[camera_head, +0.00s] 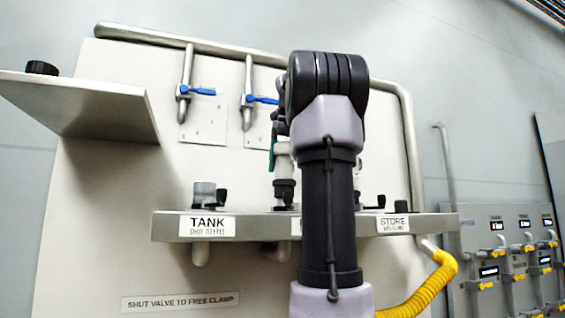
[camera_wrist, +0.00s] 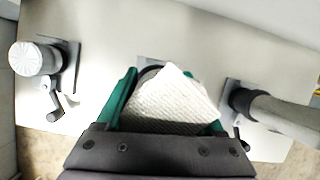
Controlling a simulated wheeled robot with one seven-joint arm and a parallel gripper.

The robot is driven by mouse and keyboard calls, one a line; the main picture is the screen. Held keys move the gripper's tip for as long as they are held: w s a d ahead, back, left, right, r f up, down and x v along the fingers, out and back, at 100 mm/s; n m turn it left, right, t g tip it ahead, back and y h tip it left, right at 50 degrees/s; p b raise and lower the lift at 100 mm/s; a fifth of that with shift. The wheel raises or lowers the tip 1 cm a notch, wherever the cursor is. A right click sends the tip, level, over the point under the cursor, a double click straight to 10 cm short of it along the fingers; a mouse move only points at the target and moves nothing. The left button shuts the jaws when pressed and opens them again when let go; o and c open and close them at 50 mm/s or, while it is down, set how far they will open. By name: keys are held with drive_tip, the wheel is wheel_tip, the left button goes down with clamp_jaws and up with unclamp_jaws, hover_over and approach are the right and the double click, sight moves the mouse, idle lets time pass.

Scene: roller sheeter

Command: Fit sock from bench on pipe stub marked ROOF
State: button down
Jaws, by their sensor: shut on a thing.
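My gripper (camera_wrist: 160,118) has green fingers and is shut on a white, textured sock (camera_wrist: 172,95), seen in the wrist view. The sock sits between the fingers, over the middle position of the shelf, and covers most of what lies under it. A plate edge and dark rim show just behind it. I cannot tell whether the sock touches the stub there. In the head view, my arm hides most of the gripper; a green finger (camera_head: 272,152) shows beside a pale upright piece. The ROOF marking is not readable; the middle label (camera_head: 295,226) is mostly hidden by my arm.
The shelf (camera_head: 260,227) carries TANK (camera_head: 207,222) at left and STORE (camera_head: 393,224) at right. A capped stub with clamp (camera_wrist: 38,60) stands left, a grey pipe (camera_wrist: 280,110) right. Blue-handled valves (camera_head: 197,91) are above. A bracket shelf (camera_head: 85,105) juts out upper left. A yellow hose (camera_head: 425,287) hangs lower right.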

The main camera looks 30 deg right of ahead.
drive_tip(key=shift+f, duration=0.3)
drive_tip(key=shift+f, duration=0.25)
drive_tip(key=shift+f, duration=0.45)
drive_tip(key=shift+f, duration=0.2)
idle(0.6)
unclamp_jaws()
drive_tip(key=v, duration=1.1)
drive_tip(key=shift+f, duration=0.1)
